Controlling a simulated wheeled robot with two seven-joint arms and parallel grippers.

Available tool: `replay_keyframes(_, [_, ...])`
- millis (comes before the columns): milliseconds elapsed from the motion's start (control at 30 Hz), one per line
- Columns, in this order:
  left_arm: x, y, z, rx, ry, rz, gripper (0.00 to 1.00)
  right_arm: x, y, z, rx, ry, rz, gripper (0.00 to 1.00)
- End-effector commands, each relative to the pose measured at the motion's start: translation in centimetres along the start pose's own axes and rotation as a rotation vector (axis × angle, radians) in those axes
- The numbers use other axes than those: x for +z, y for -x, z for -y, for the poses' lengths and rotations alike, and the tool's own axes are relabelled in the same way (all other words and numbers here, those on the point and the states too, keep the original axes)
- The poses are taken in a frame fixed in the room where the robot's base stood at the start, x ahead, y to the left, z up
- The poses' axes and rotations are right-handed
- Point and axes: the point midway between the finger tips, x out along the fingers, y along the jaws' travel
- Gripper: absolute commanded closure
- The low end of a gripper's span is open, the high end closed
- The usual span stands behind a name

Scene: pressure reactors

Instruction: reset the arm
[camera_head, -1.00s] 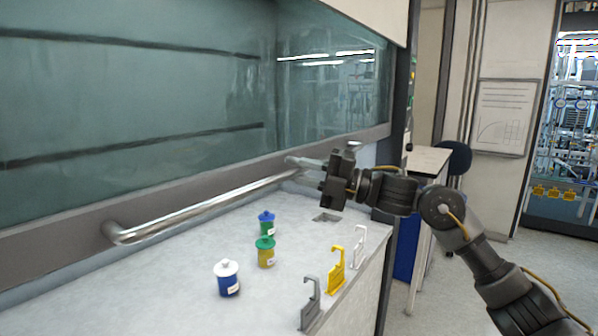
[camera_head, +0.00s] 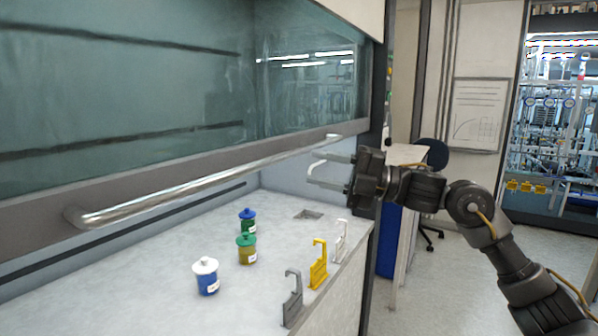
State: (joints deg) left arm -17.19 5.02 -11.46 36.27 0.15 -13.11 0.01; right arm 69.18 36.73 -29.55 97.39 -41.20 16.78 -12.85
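My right gripper (camera_head: 322,170) is at the right of centre. Its two pale fingers point left, spread apart with nothing between them. The gripper is just below and right of the far end of the long metal handle bar (camera_head: 200,183), and looks clear of it. The bar runs along the lower edge of the glass sash (camera_head: 120,90). A gap shows between the sash and the worktop. My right arm reaches in from the lower right. My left gripper is not in view.
On the white worktop (camera_head: 150,270) stand a white-lidded blue jar (camera_head: 207,280), a green-lidded yellow jar (camera_head: 246,250) and a blue-lidded green jar (camera_head: 247,221). Grey (camera_head: 292,300), yellow (camera_head: 318,267) and white (camera_head: 339,241) brackets line the front edge. A chair (camera_head: 434,160) stands behind.

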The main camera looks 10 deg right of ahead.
Motion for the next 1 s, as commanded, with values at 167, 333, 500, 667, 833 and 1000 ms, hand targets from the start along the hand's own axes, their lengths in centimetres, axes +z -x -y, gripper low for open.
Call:
replay_keyframes(167, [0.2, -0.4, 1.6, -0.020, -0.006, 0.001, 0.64, 0.0, 1.4, 0.0, 0.000, 0.000, 0.000, 0.62])
replay_keyframes(333, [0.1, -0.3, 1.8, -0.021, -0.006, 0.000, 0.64, -0.1, 1.6, -0.1, 0.000, 0.000, -0.001, 0.62])
replay_keyframes(500, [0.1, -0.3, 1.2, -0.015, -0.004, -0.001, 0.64, 0.0, 1.5, -0.1, 0.000, -0.004, 0.000, 0.62])
replay_keyframes(667, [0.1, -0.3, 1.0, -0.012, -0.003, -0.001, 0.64, 3.4, 2.2, -1.0, 0.045, -0.050, 0.116, 0.62])
replay_keyframes(833, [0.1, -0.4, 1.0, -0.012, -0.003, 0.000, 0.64, 13.6, 5.6, 1.0, 0.186, -0.246, 0.399, 0.62])
replay_keyframes(1000, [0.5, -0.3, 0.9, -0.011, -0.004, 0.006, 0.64, 20.9, 10.1, 12.0, 0.250, -0.500, 0.657, 0.62])
